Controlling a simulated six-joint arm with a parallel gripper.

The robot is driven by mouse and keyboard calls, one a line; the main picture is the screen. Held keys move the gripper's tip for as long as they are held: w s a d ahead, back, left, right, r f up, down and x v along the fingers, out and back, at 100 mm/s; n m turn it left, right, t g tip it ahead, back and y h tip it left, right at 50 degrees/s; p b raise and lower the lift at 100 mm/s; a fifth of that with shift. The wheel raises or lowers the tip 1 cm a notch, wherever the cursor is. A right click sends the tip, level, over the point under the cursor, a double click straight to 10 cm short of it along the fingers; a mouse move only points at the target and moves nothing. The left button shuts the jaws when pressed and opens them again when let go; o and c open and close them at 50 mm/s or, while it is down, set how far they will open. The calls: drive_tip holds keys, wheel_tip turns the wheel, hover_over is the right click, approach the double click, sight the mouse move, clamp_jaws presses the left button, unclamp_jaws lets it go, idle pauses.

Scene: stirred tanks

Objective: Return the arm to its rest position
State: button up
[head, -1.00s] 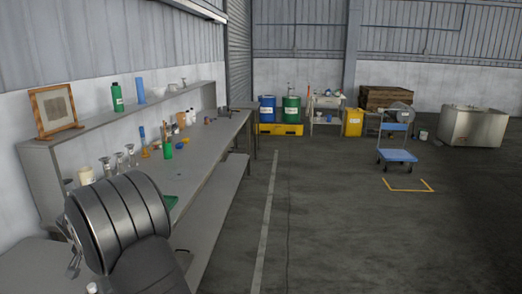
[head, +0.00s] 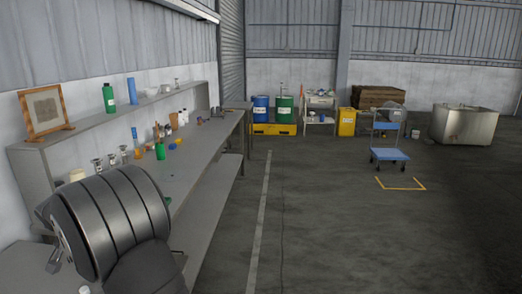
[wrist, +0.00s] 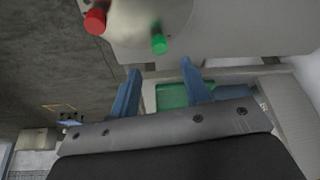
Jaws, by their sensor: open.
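My gripper (wrist: 160,66) shows in the wrist view with two blue fingers spread apart. No object is held between them. Beyond the fingers is a green flat thing (wrist: 172,95), partly hidden by the fingers and the gripper body. In the head view my dark ribbed arm fills the lower left, in front of the near end of the bench. The fingers cannot be made out clearly in the head view.
A pale device with a red knob (wrist: 95,21) and a green knob (wrist: 159,44) is close beyond the fingertips. The grey bench (head: 205,165) carries a green bottle (head: 160,151) and several small vessels. A blue cart (head: 389,154) stands across open floor.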

drive_tip(key=v, duration=1.1)
drive_tip(key=x, duration=1.8)
drive_tip(key=shift+d+r+n+y, duration=0.1)
drive_tip(key=shift+r+n+y, duration=0.2)
drive_tip(key=shift+n, duration=0.4)
drive_tip(key=shift+n+g+y, duration=0.4)
drive_tip(key=shift+n+y, duration=0.1)
drive_tip(key=shift+n, duration=1.4)
drive_tip(key=shift+w+d+n+g+y, duration=0.1)
drive_tip(key=shift+n+g+y, duration=0.4)
drive_tip(key=shift+n, duration=1.15)
drive_tip(key=shift+w+d+n+g+y, duration=0.1)
drive_tip(key=shift+n+g+y, duration=0.35)
drive_tip(key=shift+n, duration=1.2)
drive_tip(key=shift+v, duration=1.45)
